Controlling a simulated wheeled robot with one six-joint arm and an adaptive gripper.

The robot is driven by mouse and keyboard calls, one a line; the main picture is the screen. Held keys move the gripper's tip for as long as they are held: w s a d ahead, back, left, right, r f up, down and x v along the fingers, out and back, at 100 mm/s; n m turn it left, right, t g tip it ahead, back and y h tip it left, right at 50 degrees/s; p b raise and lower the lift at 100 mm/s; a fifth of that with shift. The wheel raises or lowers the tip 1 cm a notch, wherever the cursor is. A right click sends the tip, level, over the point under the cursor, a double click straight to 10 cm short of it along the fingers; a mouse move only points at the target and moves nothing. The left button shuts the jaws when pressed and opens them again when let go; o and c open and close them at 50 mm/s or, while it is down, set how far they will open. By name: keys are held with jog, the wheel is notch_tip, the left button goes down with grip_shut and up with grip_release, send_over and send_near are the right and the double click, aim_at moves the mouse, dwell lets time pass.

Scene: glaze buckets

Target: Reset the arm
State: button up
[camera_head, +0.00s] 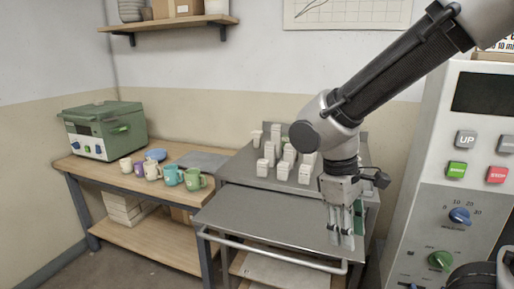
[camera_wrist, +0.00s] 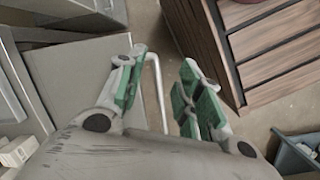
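My gripper (camera_head: 345,240) hangs fingers down over the right part of the grey metal cart (camera_head: 265,212) in the head view. In the wrist view my gripper (camera_wrist: 164,66) has its two green-padded fingers apart. My arm reaches in from the upper right of the head view, bent at the wrist joint. The gripper's height above the cart top is hard to tell.
White pieces (camera_head: 285,163) stand on the cart's raised back shelf, left of my gripper. Several mugs (camera_head: 173,176) and a green machine (camera_head: 103,130) are on the wooden table. A control panel (camera_head: 455,190) stands right. The wrist view shows a wooden cabinet (camera_wrist: 270,50).

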jog(key=s+d+r+m+t+y, duration=0.1)
jog(key=d+r+m, duration=0.3)
jog(key=d, duration=0.4)
jog(key=s+d+r+m+t+y, duration=0.1)
jog(key=s+d+r+m+t, duration=0.2)
jog(key=d, duration=0.6)
jog(key=shift+d+r+m+t, duration=0.3)
jog(key=shift+r+m+t, duration=0.4)
jog(key=shift+r+m, duration=0.7)
jog(key=shift+r+n, duration=0.3)
